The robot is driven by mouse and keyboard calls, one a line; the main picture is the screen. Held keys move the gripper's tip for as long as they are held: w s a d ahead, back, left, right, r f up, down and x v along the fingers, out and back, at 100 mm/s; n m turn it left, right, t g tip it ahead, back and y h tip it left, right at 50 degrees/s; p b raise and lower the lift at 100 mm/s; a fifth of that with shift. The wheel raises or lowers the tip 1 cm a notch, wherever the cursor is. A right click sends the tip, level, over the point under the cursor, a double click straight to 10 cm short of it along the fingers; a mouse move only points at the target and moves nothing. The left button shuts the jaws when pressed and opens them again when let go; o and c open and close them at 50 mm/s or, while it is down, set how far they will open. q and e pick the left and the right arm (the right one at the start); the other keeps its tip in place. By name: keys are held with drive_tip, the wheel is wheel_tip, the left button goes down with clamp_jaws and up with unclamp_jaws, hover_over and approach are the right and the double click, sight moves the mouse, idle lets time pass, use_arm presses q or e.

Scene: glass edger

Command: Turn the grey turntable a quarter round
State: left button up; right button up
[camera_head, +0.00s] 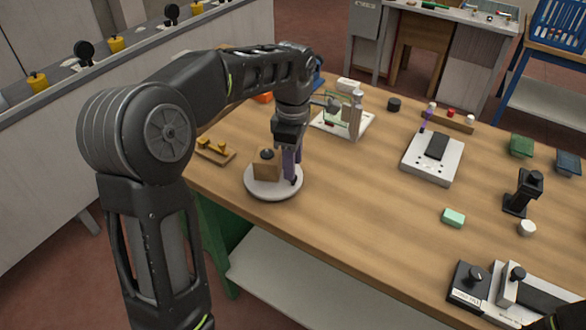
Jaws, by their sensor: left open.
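The turntable (259,189) is a round, light grey disc on the wooden table, near its left front edge. A brown block (265,170) with a dark knob on top stands on it. My left arm comes in from the left and reaches down to the disc. My left gripper (292,177) is open, with purplish fingers pointing down just right of the block, over the right part of the disc. I cannot tell whether the fingers touch the block or the disc.
A small wooden rack (215,150) lies left of the disc. A white-based fixture with a post (355,116) stands behind right. Further right are a grey plate device (432,165), a green block (453,218) and a black stand (522,192). The table right of the disc is clear.

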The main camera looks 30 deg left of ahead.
use_arm(q)
wheel_tip(320, 180, up, 5)
drive_tip(key=shift+f, duration=0.1)
idle(0.6)
